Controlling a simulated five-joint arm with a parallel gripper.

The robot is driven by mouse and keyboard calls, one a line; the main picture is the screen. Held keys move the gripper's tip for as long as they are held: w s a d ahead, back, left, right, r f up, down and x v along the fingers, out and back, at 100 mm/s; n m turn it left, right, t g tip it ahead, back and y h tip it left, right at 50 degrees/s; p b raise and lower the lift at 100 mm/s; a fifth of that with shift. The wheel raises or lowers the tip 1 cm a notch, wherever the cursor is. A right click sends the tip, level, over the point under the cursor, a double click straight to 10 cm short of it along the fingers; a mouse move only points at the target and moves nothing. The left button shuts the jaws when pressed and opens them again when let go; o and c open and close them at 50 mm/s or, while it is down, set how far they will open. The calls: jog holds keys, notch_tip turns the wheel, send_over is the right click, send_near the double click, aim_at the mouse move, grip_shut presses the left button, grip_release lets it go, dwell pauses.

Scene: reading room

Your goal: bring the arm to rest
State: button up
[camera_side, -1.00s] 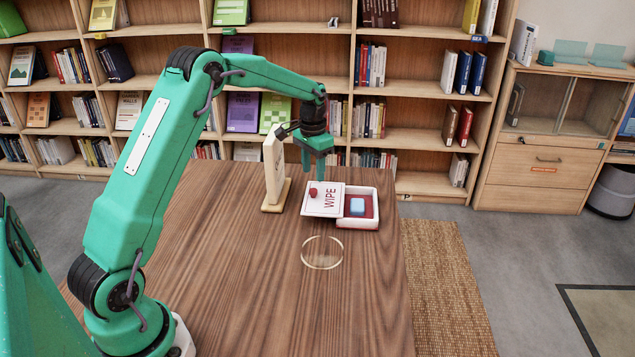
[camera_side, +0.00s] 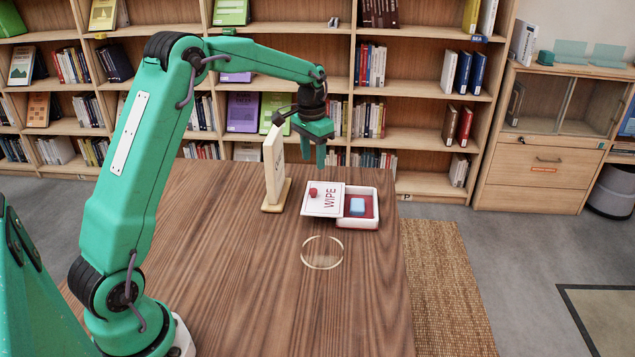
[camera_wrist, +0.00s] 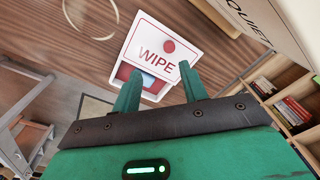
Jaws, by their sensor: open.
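My gripper (camera_side: 314,155) is open and empty, held in the air above the table near the WIPE box. In the wrist view my gripper's two fingers (camera_wrist: 158,88) are spread apart with nothing between them. The box (camera_side: 362,222) is white with a red inside and stands on the wooden table (camera_side: 240,290). Its white lid (camera_side: 318,206), with a red knob and the word WIPE, lies partly across the left of the box. A light blue block (camera_side: 357,205) sits in the uncovered right part. The lid also shows in the wrist view (camera_wrist: 150,35).
An upright white sign board (camera_side: 273,165) on a wooden foot stands left of the box, close to my gripper. A pale ring (camera_side: 322,252) lies on the table in front. Bookshelves (camera_side: 430,110) stand behind. The table's front area is clear.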

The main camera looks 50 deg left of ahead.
jog(key=s+d+r+t, duration=0.2)
jog(key=s+d+r, duration=0.4)
jog(key=s, duration=0.4)
jog(key=s+d+r+t, duration=0.2)
jog(key=s+d+r, duration=0.45)
jog(key=s, duration=0.35)
jog(key=s+d+f+t, duration=0.1)
jog(key=s+d+f, duration=0.2)
jog(key=s, duration=0.6)
jog(key=shift+f, duration=0.4)
